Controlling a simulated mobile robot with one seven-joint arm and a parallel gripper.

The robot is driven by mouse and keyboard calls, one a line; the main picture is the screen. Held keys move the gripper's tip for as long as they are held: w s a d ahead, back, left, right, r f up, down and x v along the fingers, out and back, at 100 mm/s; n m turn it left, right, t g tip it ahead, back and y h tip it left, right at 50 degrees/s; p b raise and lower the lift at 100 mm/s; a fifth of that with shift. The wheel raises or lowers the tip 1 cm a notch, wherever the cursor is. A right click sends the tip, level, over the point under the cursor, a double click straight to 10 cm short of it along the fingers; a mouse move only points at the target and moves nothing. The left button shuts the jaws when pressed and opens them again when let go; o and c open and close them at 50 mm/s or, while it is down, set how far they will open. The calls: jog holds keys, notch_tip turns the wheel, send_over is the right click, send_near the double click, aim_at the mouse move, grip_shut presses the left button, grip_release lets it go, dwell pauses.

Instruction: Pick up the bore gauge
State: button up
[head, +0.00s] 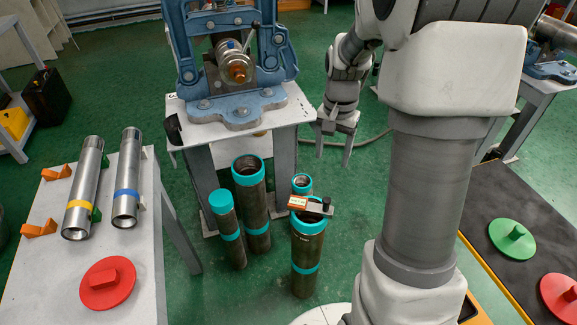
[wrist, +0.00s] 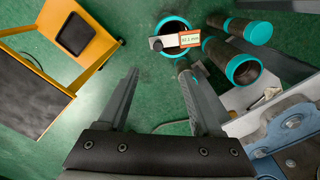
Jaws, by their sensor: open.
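The bore gauge (head: 318,208) lies across the open top of an upright dark pipe with teal bands (head: 307,248). It has a dark block at one end and an orange-edged pale display at the other. In the wrist view the gauge (wrist: 178,41) shows its display facing the camera, beyond the fingertips. My gripper (head: 333,155) is open and empty, fingers pointing down, behind the pipe in the head view. In the wrist view the gripper (wrist: 160,76) has its two fingers wide apart with only green floor between them.
Several other teal-capped pipes (head: 250,190) stand close by, left of and behind the gauge's pipe. A blue vise (head: 235,105) stands on a stand behind them. A left table (head: 138,290) holds two steel pipes and a red disc. A dark-topped bench (head: 490,185) is at right.

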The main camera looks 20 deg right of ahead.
jog(key=f, duration=0.2)
jog(key=b, duration=0.4)
send_near(327, 199)
notch_tip(327, 199, down, 5)
jog(key=shift+w+a+f, duration=0.1)
jog(key=shift+w+a, duration=0.05)
notch_tip(327, 199, down, 5)
jog(key=b, duration=0.3)
jog(key=shift+f, duration=0.15)
grip_shut()
dwell(0.8)
